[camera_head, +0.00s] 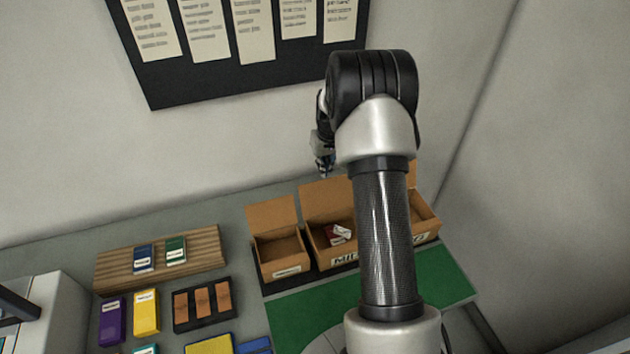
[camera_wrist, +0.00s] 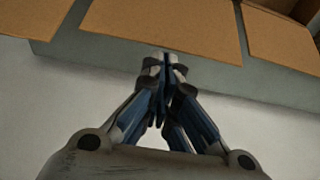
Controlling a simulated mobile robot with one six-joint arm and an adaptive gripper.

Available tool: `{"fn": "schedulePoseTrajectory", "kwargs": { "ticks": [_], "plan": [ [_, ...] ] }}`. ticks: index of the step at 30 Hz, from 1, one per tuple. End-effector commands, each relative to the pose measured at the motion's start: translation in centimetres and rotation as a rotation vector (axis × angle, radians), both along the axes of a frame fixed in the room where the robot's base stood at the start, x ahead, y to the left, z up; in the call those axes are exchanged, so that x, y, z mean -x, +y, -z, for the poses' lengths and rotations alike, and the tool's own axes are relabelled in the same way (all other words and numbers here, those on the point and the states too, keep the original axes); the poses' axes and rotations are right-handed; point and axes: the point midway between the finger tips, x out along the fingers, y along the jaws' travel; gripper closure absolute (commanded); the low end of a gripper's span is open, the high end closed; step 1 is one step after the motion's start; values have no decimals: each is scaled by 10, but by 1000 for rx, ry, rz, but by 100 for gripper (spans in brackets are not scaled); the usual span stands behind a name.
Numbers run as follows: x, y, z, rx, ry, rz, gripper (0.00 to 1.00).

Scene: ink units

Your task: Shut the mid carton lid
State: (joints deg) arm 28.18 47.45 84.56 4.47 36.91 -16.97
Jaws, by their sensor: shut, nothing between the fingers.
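The mid carton (camera_head: 316,262) is a brown cardboard box with a partly hidden label starting "MI" on its front. Its lid (camera_head: 322,203) stands open at the back edge, tilted up toward the wall. Red and white items (camera_head: 338,233) lie inside. In the wrist view a broad brown lid (camera_wrist: 165,22), apparently the mid one, spans the top middle. My gripper (camera_head: 324,168) is behind and above this lid, near the wall. In the wrist view its blue-grey fingertips (camera_wrist: 165,62) are together and empty, near that lid's edge; I cannot tell whether they touch.
A smaller open carton (camera_head: 272,262) stands on the left, its lid (camera_head: 272,215) up. Another open carton (camera_head: 427,222) is on the right, partly behind my arm. A green mat (camera_head: 300,312) lies in front. A wooden rack (camera_head: 205,252) and ink boxes are at left.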

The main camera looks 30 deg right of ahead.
Motion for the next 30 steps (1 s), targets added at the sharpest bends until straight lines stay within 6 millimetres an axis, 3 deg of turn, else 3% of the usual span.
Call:
{"fn": "schedulePoseTrajectory", "kwargs": {
  "ticks": [15, 30],
  "plan": [
    [0, 0, 34, 0, 1, 0, 100],
    [8, 2, 33, 0, 1, 1, 100]
  ]
}}
